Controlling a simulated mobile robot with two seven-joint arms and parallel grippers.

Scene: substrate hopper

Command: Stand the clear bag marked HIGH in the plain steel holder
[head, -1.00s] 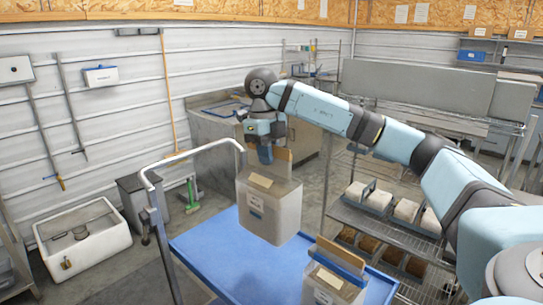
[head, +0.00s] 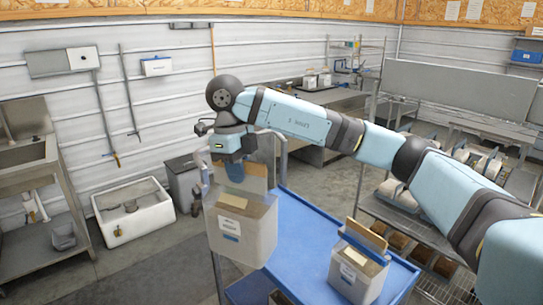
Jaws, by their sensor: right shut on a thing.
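My right gripper (head: 235,172) is shut on the top of a tan board at the back of a greyish, see-through-looking bag (head: 242,232). The bag hangs upright at the left edge of the blue trolley. It has a tan flap on top and a white label on its front, too small to read. A second grey box-like container (head: 357,278) with a tan board, a blue band and a white label stands on the trolley top. I cannot tell whether it is a bag, a holder or one inside the other. No plain steel holder is clearly recognisable. My left gripper is out of view.
The blue trolley top (head: 305,235) is largely bare between the two containers. A white sink (head: 133,212) stands on the floor at left, beside a steel bench (head: 28,170). A wire rack (head: 440,235) with several trays is at right. My right arm crosses above the trolley.

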